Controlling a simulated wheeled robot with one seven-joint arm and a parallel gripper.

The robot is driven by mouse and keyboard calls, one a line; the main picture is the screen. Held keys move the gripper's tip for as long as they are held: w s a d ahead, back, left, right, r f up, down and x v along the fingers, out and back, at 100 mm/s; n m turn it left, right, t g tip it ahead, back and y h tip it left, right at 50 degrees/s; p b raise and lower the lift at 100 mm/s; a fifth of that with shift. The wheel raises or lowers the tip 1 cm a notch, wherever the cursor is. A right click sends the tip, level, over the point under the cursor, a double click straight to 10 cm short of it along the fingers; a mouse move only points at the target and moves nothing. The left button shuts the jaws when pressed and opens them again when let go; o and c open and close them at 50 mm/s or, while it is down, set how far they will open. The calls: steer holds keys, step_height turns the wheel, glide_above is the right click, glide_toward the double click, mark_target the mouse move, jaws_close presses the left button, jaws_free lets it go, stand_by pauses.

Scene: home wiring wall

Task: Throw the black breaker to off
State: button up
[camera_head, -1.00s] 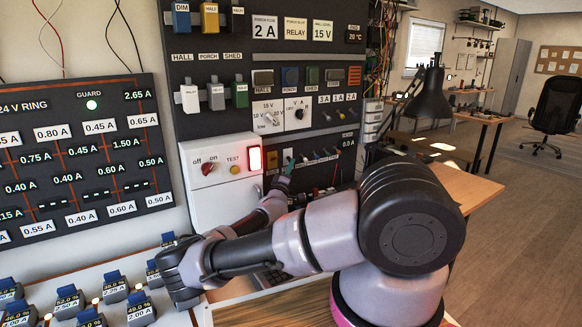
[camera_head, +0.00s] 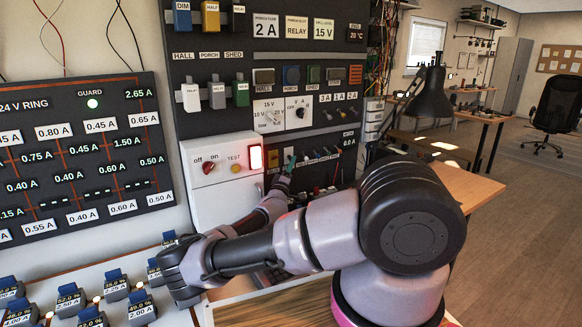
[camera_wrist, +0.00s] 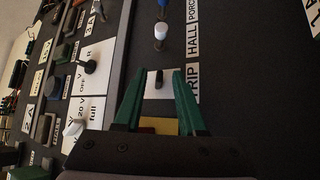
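A small black lever (camera_wrist: 159,79) stands on a white plate beside the label TRIP in the wrist view. I take it to be the black breaker. My gripper (camera_wrist: 157,84) has two green fingers, spread apart. In the picture the lever shows between their tips, with a gap on each side. I cannot tell how far the tips are from the panel. In the head view my gripper (camera_head: 289,164) is at the left end of the lower panel's lever row, and it hides the black lever there.
A white lever (camera_wrist: 160,32) labelled HALL is beyond the fingertips in the same row. A black knob (camera_wrist: 89,66) and a white knob (camera_wrist: 74,128) are left in the wrist view. In the head view, a white box (camera_head: 215,185) with a red switch is left of my gripper.

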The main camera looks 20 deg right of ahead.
steer(key=v, duration=0.7)
steer(key=shift+s+a+f, duration=0.1)
steer(key=shift+a+f, duration=0.05)
stand_by(0.5)
